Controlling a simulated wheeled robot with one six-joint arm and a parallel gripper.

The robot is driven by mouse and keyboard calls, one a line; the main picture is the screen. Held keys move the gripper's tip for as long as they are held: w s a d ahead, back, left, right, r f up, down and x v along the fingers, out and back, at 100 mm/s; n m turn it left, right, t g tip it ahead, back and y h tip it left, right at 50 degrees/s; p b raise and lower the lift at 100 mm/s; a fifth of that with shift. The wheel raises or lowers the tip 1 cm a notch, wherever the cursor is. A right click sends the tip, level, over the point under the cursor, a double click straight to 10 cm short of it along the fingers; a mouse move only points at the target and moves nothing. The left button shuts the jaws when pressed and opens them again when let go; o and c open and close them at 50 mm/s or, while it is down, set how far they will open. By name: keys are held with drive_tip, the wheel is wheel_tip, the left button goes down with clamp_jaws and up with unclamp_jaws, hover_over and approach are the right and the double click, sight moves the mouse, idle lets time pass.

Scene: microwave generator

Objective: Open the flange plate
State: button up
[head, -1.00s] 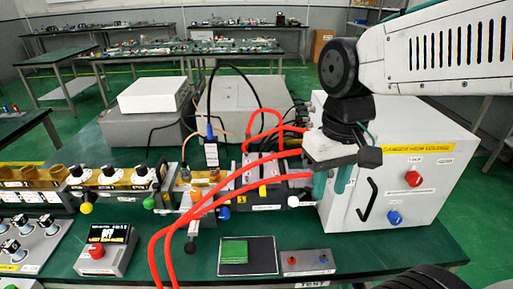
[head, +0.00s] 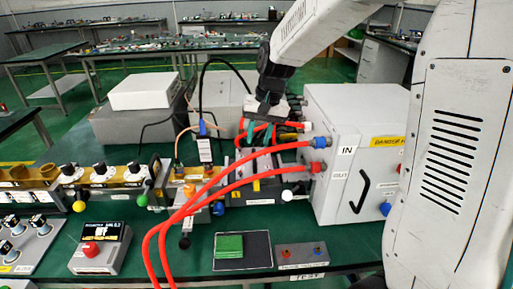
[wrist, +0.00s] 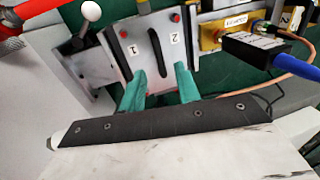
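The flange plate is most likely the grey metal plate (wrist: 150,62) marked 1 and 2 in the wrist view, with a dark slot down its middle and small red pins near its corners. In the head view my gripper (head: 259,133) hangs over the middle of the waveguide bench, behind the red hoses. In the wrist view the teal fingers of my gripper (wrist: 159,88) are spread apart over the plate's near end, one on each side of the slot's line. Nothing shows held between them. I cannot tell whether the fingertips touch the plate.
Red hoses (head: 230,180) arch in front of the bench to a white box (head: 345,150) at right. A green pad (head: 229,246) lies at the front.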

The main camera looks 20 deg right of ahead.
sight(254, 154)
drive_tip(key=shift+a+f, duration=0.2)
drive_tip(key=shift+f, duration=0.85)
drive_tip(key=shift+a+f, duration=0.15)
drive_tip(key=shift+f, duration=0.85)
clamp_jaws()
